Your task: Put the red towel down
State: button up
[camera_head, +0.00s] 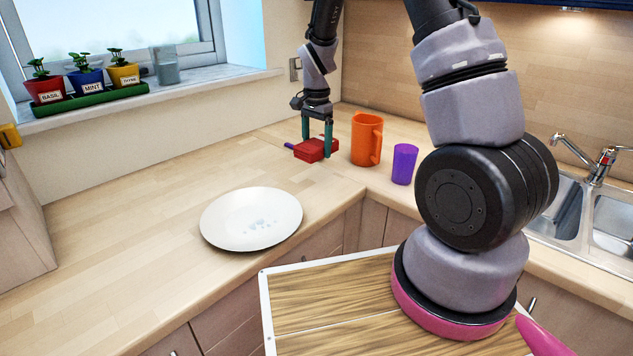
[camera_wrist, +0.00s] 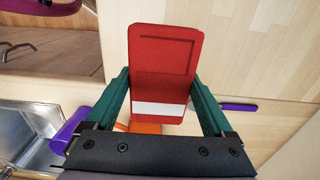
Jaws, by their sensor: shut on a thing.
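The folded red towel (camera_head: 309,151) is between the fingers of my gripper (camera_head: 317,146), near the back corner of the counter. In the wrist view the towel (camera_wrist: 166,70) is a flat red block with a white band along its near edge. The green fingers of my gripper (camera_wrist: 163,110) press on its two sides. The towel is close to the countertop; I cannot tell whether it touches it.
An orange mug (camera_head: 366,139) and a purple cup (camera_head: 404,164) stand right of the towel. A thin purple object (camera_head: 289,146) lies just left of it. A white plate (camera_head: 252,217) sits nearer. The counter left of the plate is clear. A sink (camera_head: 560,210) is at right.

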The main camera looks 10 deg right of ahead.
notch_tip(320, 180, down, 10)
jog(key=shift+r, duration=0.2)
dwell(0.3)
jog(key=o, duration=1)
jog(key=shift+f, duration=0.15)
jog(key=shift+o, duration=0.2)
notch_tip(320, 180, up, 12)
jog(key=shift+r, duration=0.2)
notch_tip(320, 180, up, 7)
jog(key=t, duration=0.1)
send_over(316, 183)
jog(key=s+d, duration=0.1)
jog(key=s, duration=0.1)
jog(key=shift+s+d+r+n+y, duration=0.2)
jog(key=shift+n+y, duration=0.2)
jog(key=s+d+r+n+t, duration=0.2)
jog(key=s+r+n+t, duration=0.1)
jog(key=s+r, duration=0.6)
jog(key=s+d+r+n+t+y, duration=0.1)
jog(key=s+d+r+n+t, duration=0.1)
jog(key=s+r, duration=0.7)
jog(key=s+n+t, duration=0.1)
jog(key=s, duration=0.3)
jog(key=shift+d+r, duration=0.2)
jog(key=shift+r, duration=0.2)
